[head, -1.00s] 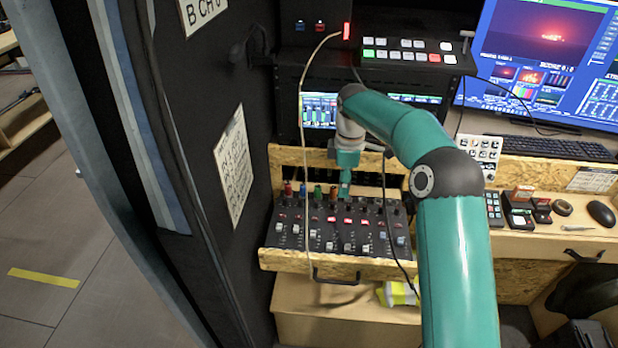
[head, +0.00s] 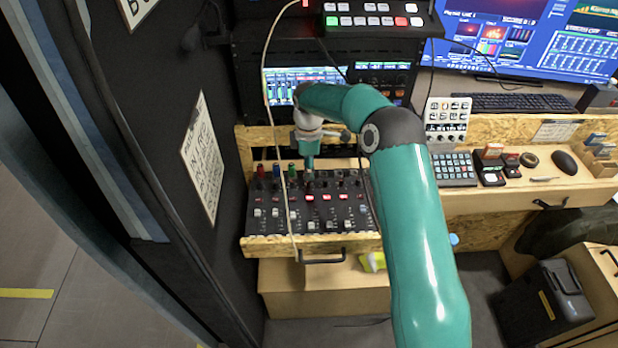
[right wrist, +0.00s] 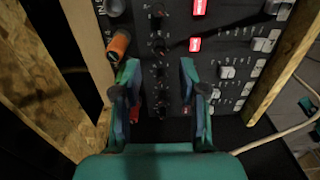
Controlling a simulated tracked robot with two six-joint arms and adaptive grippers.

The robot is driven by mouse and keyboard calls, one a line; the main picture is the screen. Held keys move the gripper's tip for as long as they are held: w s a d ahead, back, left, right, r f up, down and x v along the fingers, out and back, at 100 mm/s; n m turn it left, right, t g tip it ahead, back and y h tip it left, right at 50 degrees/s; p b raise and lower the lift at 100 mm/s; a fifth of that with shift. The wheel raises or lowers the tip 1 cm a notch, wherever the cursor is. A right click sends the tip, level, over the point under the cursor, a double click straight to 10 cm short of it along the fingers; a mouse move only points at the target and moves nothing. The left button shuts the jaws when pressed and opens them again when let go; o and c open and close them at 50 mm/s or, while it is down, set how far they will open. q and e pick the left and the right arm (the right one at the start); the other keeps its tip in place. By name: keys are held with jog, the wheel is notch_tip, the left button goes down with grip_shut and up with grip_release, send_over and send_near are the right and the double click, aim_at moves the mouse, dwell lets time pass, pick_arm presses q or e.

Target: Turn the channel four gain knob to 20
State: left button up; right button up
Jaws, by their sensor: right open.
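The mixer (head: 327,222) sits on a chipboard shelf, with a row of coloured connectors along its back edge and faders towards the front. My right gripper (head: 309,172) points down over its back part, near the green connector (head: 291,170). In the right wrist view the open fingers (right wrist: 160,82) straddle a line of small black knobs. One small knob (right wrist: 159,71) shows between the fingertips; contact cannot be told. An orange connector (right wrist: 118,45) lies beside the left fingertip. Knob labels and pointer settings are too small to read. My left gripper is out of view.
A pale cable (head: 268,100) hangs in front of the mixer's left part. A switcher panel (head: 372,18) and rack screens stand behind. The black wall (head: 165,100) is close at the left. Keypad (head: 454,168), mouse (head: 565,163) and monitor are to the right.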

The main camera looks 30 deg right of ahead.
aim_at(309, 183)
notch_tip(309, 183, down, 6)
jog(key=shift+r+p, duration=0.1)
jog(key=shift+p, duration=0.3)
jog(key=shift+c, duration=0.3)
grip_shut()
